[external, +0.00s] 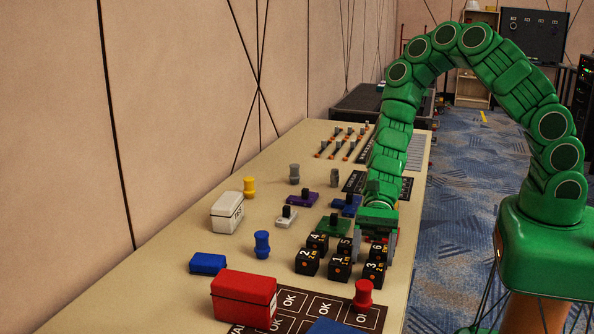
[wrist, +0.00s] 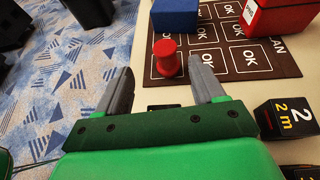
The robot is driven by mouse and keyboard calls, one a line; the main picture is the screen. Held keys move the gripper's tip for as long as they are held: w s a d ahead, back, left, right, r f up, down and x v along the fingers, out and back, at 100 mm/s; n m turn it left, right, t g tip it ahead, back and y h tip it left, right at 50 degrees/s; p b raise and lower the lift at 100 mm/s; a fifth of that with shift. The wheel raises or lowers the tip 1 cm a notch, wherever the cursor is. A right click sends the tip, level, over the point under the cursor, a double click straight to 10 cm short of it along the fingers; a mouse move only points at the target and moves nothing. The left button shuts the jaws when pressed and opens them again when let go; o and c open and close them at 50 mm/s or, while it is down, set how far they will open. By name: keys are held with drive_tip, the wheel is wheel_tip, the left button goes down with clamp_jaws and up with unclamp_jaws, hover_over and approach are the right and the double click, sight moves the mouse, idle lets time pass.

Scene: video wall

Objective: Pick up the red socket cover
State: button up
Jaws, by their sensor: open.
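The red socket cover (external: 363,295), a small spool-shaped piece with a wide top, stands upright on the dark OK mat (external: 291,325) at the front of the table. In the wrist view the red socket cover (wrist: 167,58) is ahead of my gripper (wrist: 162,76), lined up with the gap between the fingers and nearer the right one. The fingers are apart with nothing held. In the external view my gripper (external: 374,252) hangs above the black numbered cubes, behind the red socket cover and apart from it.
A red box (external: 244,298) stands left of the cover, and a blue block (external: 333,327) is in front. Black numbered cubes (external: 340,267) crowd under my gripper. A blue spool (external: 262,244) and white box (external: 227,212) stand farther left. Blue carpet (external: 455,240) lies beyond the table's right edge.

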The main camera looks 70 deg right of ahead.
sight(360, 292)
drive_tip(key=shift+x, duration=1.1)
drive_tip(key=shift+w+a+f, duration=0.1)
drive_tip(key=shift+a+f, duration=0.3)
drive_tip(key=shift+a, duration=0.3)
drive_tip(key=shift+w+a+f, duration=0.15)
drive_tip(key=shift+a+f, duration=0.25)
drive_tip(key=shift+a, duration=0.35)
drive_tip(key=shift+x, duration=0.95)
drive_tip(key=c, duration=1.1)
